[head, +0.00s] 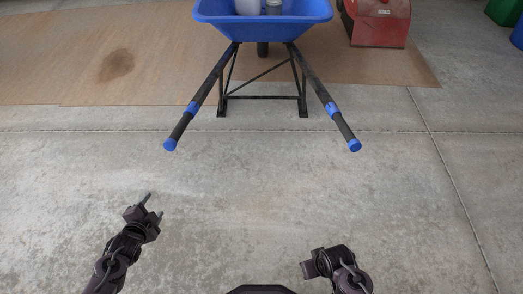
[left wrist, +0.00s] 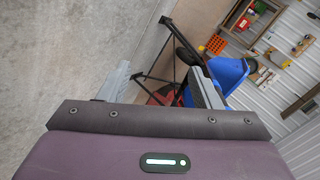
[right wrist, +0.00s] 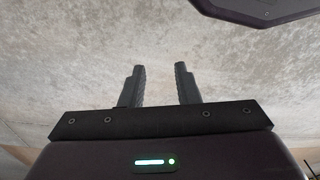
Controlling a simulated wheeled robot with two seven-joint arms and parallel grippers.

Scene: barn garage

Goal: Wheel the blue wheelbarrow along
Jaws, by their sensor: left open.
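The blue wheelbarrow (head: 262,28) stands on its wheel and black legs ahead of me, with its two handles pointing toward me. The left handle ends in a blue cap (head: 170,145) and the right handle in a blue cap (head: 354,145). The wheelbarrow also shows tilted in the left wrist view (left wrist: 228,75). My left gripper (head: 153,204) is open and empty, short of the left handle's end and apart from it. My right gripper (right wrist: 160,84) is empty, its fingers apart over bare floor. In the head view it sits low, well short of the right handle.
Pale containers (head: 248,7) sit in the wheelbarrow's tray. A brown floor sheet (head: 60,60) lies under and around the wheelbarrow. A red machine (head: 378,25) stands to its right. Green and blue objects are at the far right edge. The concrete between me and the handles is clear.

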